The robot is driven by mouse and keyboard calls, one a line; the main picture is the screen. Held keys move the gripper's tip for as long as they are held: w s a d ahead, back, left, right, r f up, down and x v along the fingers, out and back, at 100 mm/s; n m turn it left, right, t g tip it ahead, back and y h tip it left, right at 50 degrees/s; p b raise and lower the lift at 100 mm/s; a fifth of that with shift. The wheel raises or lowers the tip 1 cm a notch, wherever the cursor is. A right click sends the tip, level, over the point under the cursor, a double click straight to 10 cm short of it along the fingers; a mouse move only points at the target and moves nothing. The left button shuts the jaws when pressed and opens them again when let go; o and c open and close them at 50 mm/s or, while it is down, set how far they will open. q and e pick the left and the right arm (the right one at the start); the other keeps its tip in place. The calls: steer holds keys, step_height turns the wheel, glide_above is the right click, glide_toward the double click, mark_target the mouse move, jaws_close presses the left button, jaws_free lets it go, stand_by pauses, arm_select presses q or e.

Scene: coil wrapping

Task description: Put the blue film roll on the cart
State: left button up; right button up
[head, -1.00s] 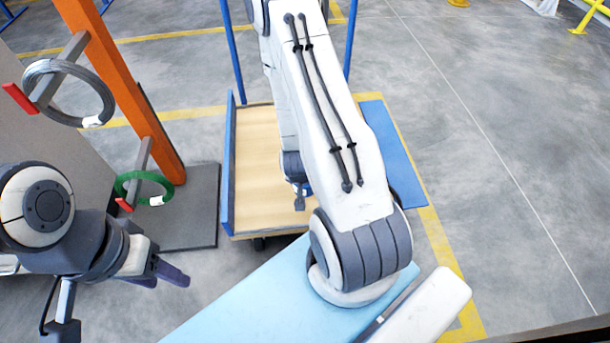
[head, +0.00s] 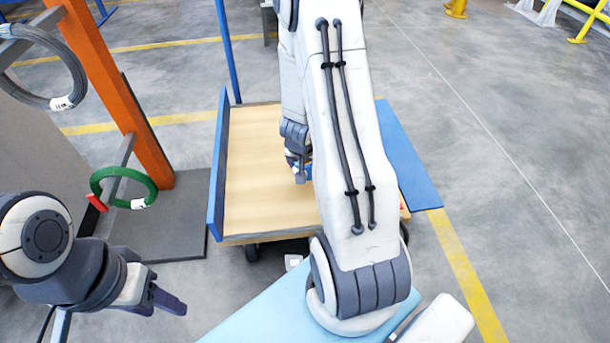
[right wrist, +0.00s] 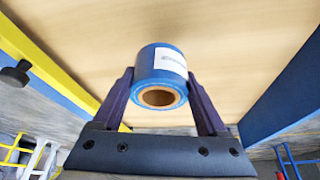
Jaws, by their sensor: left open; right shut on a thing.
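In the right wrist view the blue film roll (right wrist: 171,66) has a white label and a brown cardboard core. My right gripper (right wrist: 160,90) is shut on it, one finger on each side. The cart's wooden deck (right wrist: 85,35) fills the background behind the roll. In the head view the cart (head: 262,185) has a tan deck and blue sides. My right gripper (head: 300,172) is over the deck, and only a sliver of blue shows beside it; my arm hides the rest. I cannot tell whether the roll touches the deck. My left gripper (head: 165,300) is open and empty at lower left.
An orange post (head: 110,95) on a dark base stands left of the cart, with a green coil (head: 124,188) and a grey coil (head: 62,100) on its arms. A light blue surface (head: 265,315) lies in front.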

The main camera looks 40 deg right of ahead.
steer(key=shift+w+d+f, duration=0.4)
steer(key=shift+w+f, duration=0.05)
step_height(320, 180, down, 4)
steer(key=b, duration=0.4)
steer(key=shift+f, duration=0.1)
steer(key=shift+r, duration=0.2)
steer(key=shift+f, duration=0.15)
steer(key=o, duration=1.4)
